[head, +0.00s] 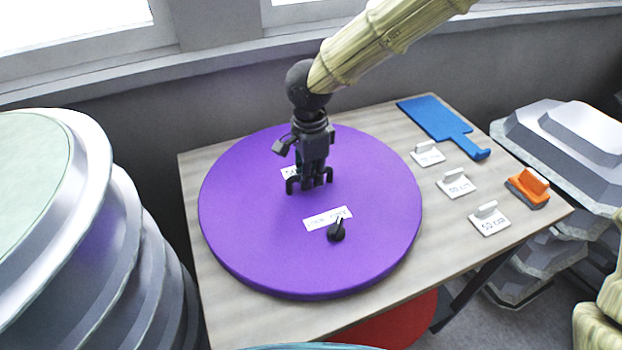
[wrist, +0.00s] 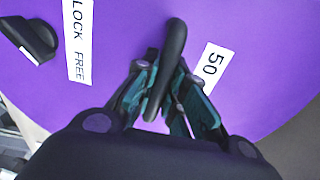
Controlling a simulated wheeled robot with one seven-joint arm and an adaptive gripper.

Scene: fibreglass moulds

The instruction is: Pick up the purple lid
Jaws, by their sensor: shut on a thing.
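The purple lid (head: 260,240) is a large round disc lying flat on the table, with white labels and a small black knob (head: 337,232) on its top. In the wrist view the lid (wrist: 130,30) fills most of the picture, with the knob (wrist: 32,38) at the upper left. My gripper (head: 310,185) points down over the far-middle part of the lid. In the wrist view my gripper (wrist: 163,100) is shut on a dark curved handle (wrist: 175,45) that stands over the lid. The handle's base is partly hidden by the fingers.
The wooden table (head: 200,290) holds a blue paddle-like tool (head: 436,120), several small white labelled blocks (head: 457,184) and an orange-handled block (head: 528,186) right of the lid. Stacked grey moulds stand left (head: 90,220) and right (head: 570,140). A wall with windows is behind.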

